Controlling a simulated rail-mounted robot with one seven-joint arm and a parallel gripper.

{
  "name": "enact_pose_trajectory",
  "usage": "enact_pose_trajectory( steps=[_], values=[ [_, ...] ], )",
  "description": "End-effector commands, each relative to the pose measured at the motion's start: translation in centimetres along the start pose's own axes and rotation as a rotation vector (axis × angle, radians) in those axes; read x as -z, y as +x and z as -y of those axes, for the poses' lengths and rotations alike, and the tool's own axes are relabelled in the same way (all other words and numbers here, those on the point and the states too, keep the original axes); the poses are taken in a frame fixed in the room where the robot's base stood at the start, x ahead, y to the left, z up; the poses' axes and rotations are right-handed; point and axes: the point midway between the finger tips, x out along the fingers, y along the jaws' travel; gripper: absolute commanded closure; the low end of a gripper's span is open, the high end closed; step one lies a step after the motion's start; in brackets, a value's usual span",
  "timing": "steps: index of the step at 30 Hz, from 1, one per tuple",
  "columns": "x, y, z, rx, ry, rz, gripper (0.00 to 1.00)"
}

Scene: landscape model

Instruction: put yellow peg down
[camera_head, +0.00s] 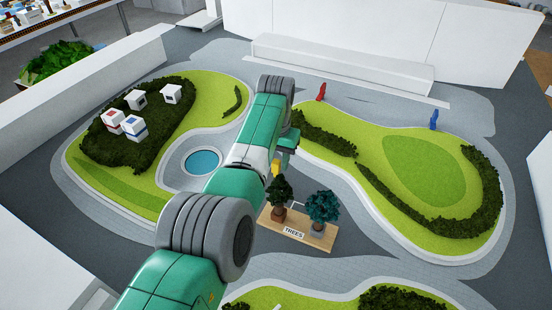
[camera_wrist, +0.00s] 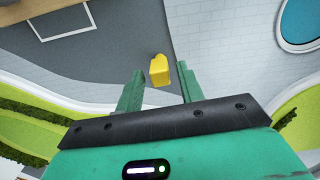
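The yellow peg (camera_wrist: 159,70) shows in the wrist view between the tips of my gripper (camera_wrist: 160,72), with a gap to each finger. It is over the grey paving, and I cannot tell from above whether its base touches the ground. In the head view the yellow peg (camera_head: 276,168) is partly hidden behind my arm, just behind the tree tray. My gripper is open, its two green fingers apart on either side of the peg. In the head view my arm hides most of the gripper.
A wooden tray marked TREES (camera_head: 318,241) holds two potted trees close in front of the peg. A round blue pond (camera_head: 203,161) lies to the left. A red peg (camera_head: 321,92) and a blue peg (camera_head: 434,119) stand farther back. Grey paving surrounds the green lawns.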

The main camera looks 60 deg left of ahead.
Motion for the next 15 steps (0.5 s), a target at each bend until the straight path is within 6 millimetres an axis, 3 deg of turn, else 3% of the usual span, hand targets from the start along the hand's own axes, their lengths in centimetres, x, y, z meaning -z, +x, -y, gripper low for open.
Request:
enact_pose_trajectory(
  steps=[8, 11, 15],
  values=[
    [0.0, -0.2, 0.0, 0.000, 0.000, 0.000, 0.61],
    [0.1, -1.6, 0.0, 0.000, 0.000, -0.002, 0.61],
    [0.1, -5.3, 0.0, 0.000, 0.000, -0.003, 0.61]
  ],
)
